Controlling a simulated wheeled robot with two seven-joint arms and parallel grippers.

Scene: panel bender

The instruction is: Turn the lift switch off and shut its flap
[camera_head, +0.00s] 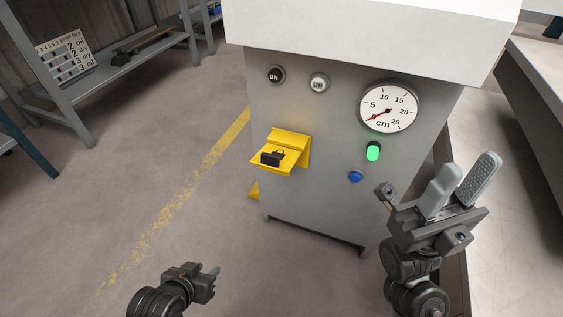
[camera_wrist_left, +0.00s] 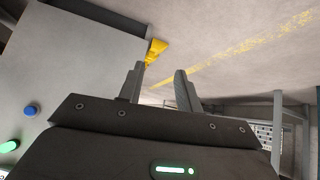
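The yellow switch housing (camera_head: 303,151) sits on the left of the grey machine front in the head view, its yellow flap (camera_head: 286,169) sticking outward, open. A black, padlock-like piece (camera_head: 271,159) shows at the flap; the switch's setting cannot be read. My left gripper (camera_head: 212,272) is low at the left, below and left of the flap, apart from it. In the left wrist view its fingers (camera_wrist_left: 159,84) are apart with nothing between them. A yellow part (camera_wrist_left: 156,48) shows beyond them; I cannot tell which part. My right gripper (camera_head: 462,182) is open and empty, right of the panel.
The panel carries a DN button (camera_head: 275,74), an UP button (camera_head: 319,83), a cm gauge (camera_head: 388,107) reading low, a lit green lamp (camera_head: 373,152) and a blue button (camera_head: 355,176). A bench (camera_head: 130,62) stands at the back left. The floor at the left is clear.

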